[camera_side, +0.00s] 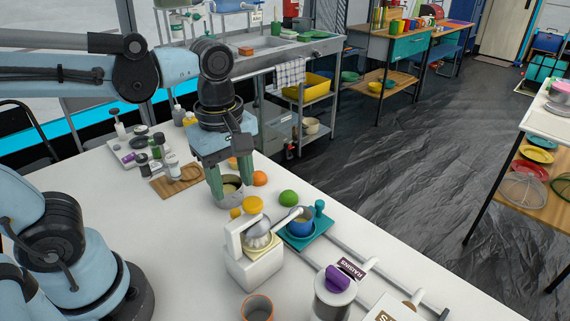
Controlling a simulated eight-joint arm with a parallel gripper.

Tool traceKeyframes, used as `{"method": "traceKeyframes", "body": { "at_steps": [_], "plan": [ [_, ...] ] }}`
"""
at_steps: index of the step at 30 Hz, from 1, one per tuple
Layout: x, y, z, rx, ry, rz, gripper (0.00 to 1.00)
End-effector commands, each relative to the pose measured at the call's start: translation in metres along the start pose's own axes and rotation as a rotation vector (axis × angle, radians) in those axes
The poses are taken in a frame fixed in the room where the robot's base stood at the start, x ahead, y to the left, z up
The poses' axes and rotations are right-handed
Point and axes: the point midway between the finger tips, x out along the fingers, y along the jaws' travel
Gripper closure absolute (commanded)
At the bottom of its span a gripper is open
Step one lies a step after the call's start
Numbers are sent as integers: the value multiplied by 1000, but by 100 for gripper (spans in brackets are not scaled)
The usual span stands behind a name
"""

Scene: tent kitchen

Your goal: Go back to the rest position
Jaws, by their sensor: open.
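My gripper (231,170) points down over the white table (200,262), its two green fingers apart. The fingertips are at a small metal cup or bowl (231,193) on the table. One finger is at its left side and the other near its back right. I cannot tell whether the fingers touch it. My arm reaches in from the left, bent at the elbow above the table.
A white juicer (254,267), a blue mug (301,222) on a teal tray, a green lime (288,198) and several oranges stand close by. Dispensers, a wooden board (176,182) and a terracotta cup (257,308) are also on the table.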

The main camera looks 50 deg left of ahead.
Motion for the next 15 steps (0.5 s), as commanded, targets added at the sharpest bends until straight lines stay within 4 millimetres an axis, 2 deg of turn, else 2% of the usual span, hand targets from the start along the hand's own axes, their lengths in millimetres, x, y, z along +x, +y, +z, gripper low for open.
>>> {"method": "traceKeyframes", "body": {
  "at_steps": [8,15],
  "plan": [
    [10,10,-16,509,52,204,51],
    [16,20,-31,1003,227,362,51]
  ]
}}
